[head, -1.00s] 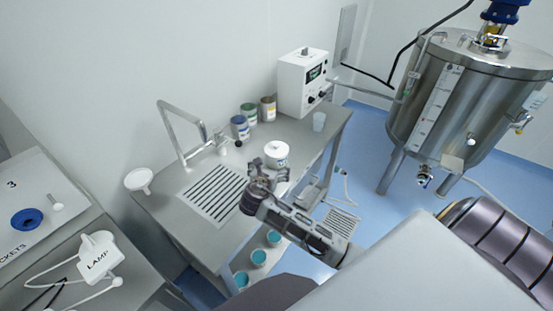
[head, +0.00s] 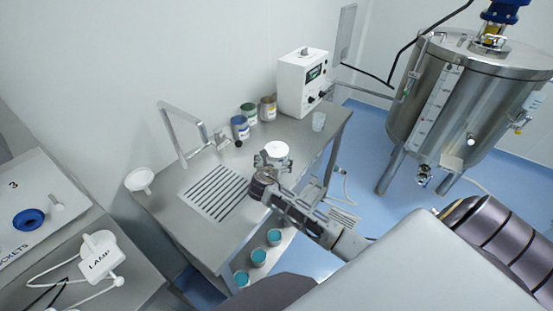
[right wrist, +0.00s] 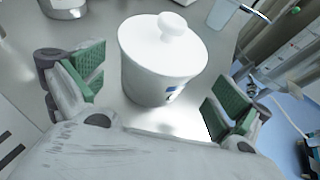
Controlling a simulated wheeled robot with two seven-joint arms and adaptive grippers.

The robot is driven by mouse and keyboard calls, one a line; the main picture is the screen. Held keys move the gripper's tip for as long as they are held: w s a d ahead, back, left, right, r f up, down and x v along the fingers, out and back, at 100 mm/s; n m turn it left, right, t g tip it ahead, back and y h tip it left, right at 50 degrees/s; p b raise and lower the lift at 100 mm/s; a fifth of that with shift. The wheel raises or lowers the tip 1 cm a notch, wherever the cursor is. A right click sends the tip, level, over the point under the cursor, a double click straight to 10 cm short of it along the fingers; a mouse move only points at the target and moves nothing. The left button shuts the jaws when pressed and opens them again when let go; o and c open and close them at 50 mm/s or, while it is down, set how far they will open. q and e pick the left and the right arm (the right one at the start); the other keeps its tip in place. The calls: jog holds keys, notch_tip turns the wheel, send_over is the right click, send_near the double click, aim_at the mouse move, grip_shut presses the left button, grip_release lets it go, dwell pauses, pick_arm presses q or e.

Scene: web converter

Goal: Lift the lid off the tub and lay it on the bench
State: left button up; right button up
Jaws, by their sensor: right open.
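The tub (right wrist: 155,84) is a white pot with a small label, upright on the metal bench (head: 200,240). Its white lid (right wrist: 145,42) with a round knob (right wrist: 172,24) sits on top. In the head view the lid (head: 277,150) shows beyond my right gripper (head: 274,160). In the right wrist view my right gripper (right wrist: 155,95) is open, its green-padded fingers apart on either side of the tub, nearer the camera. I see no contact with the lid or tub. My left gripper is not in view.
Several tins, including a blue one (head: 240,127), stand behind the tub. A white control box (head: 303,85) and a clear cup (head: 318,121) are at the bench's far right. A tap (head: 180,130) and slotted drain (head: 215,193) lie left. Clear bench surrounds the drain.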

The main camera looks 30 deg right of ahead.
jog(key=shift+w, duration=0.1)
jog(key=shift+r+p+x, duration=0.2)
jog(key=shift+p+x, duration=0.25)
jog(key=shift+x, duration=2.15)
jog(key=shift+w+a, duration=0.1)
jog(key=c, duration=1.1)
jog(key=shift+r, duration=0.2)
jog(key=shift+r, duration=4.85)
